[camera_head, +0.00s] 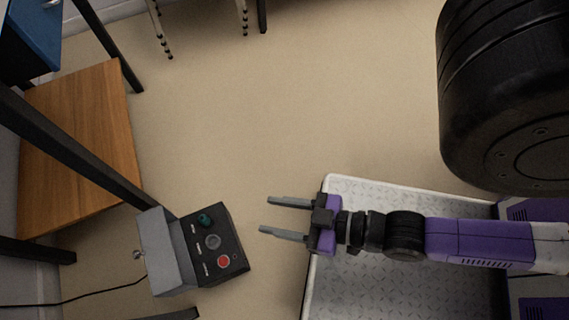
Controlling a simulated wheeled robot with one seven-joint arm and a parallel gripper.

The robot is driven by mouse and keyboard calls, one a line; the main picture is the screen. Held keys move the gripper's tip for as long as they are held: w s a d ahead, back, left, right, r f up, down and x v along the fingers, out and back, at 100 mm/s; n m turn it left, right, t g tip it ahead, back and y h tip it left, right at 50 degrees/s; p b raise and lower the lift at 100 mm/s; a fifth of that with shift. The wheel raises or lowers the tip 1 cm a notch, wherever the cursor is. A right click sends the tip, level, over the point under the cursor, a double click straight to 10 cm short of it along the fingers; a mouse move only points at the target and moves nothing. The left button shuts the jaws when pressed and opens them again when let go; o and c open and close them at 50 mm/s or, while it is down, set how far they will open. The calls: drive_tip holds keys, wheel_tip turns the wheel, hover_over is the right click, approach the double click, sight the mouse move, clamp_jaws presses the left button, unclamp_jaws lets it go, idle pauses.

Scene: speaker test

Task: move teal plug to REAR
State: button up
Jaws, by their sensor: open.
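The teal plug (205,220) sits at the upper end of the black panel (235,240) of a speaker test box. Below it in a row are a grey round socket (212,242) and a red round part (223,262). Small white labels lie beside each; they are too small to read, so I cannot tell which is REAR. My gripper (264,215) is open and empty. Its two grey fingers point left toward the box, to the right of the teal plug and apart from it.
A grey housing (165,250) with a small knob is joined to the panel's left side. A black cable (90,297) runs from it to the left. A wooden board (75,140) and dark frame bars (75,150) stand at left. The beige floor (290,100) is clear.

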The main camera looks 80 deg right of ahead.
wheel_tip(320, 180, up, 8)
drive_tip(key=s, duration=0.1)
drive_tip(key=shift+s+d+r+n+y, duration=0.15)
drive_tip(key=shift+s+d+n+y, duration=0.15)
drive_tip(key=shift+n, duration=0.1)
drive_tip(key=shift+r, duration=0.1)
